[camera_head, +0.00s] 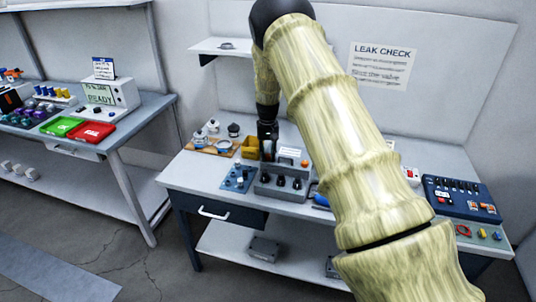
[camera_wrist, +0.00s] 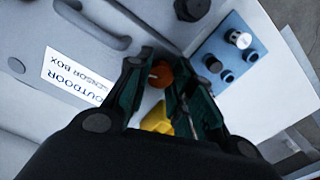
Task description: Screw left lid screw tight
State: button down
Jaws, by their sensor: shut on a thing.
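The sensor box is a grey box (camera_head: 285,185) on the workbench; its pale lid carries an "OUTDOOR SENSOR BOX" label (camera_wrist: 72,76) in the wrist view. My gripper (camera_head: 268,152) points down at the left end of the box. In the wrist view my gripper (camera_wrist: 161,76) has its green-dark fingers closed around an orange round screw head, the left lid screw (camera_wrist: 160,74). Its lower part is hidden. Another small orange screw head (camera_head: 304,162) shows at the right of the lid.
A blue plate (camera_head: 237,178) with several knobs stands left of the box, also in the wrist view (camera_wrist: 229,52). A lid handle (camera_wrist: 95,30) and a dark blue panel (camera_head: 462,198) are nearby.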

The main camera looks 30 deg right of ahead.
jog(key=m, duration=0.5)
jog(key=shift+r+m, duration=0.1)
jog(key=shift+m, duration=0.2)
jog(key=m, duration=1)
jog(key=shift+m, duration=0.4)
jog(key=m, duration=0.5)
jog(key=shift+p, duration=0.35)
jog(key=shift+m, duration=0.3)
jog(key=c, duration=1.2)
grip_release()
jog(key=shift+w, duration=0.1)
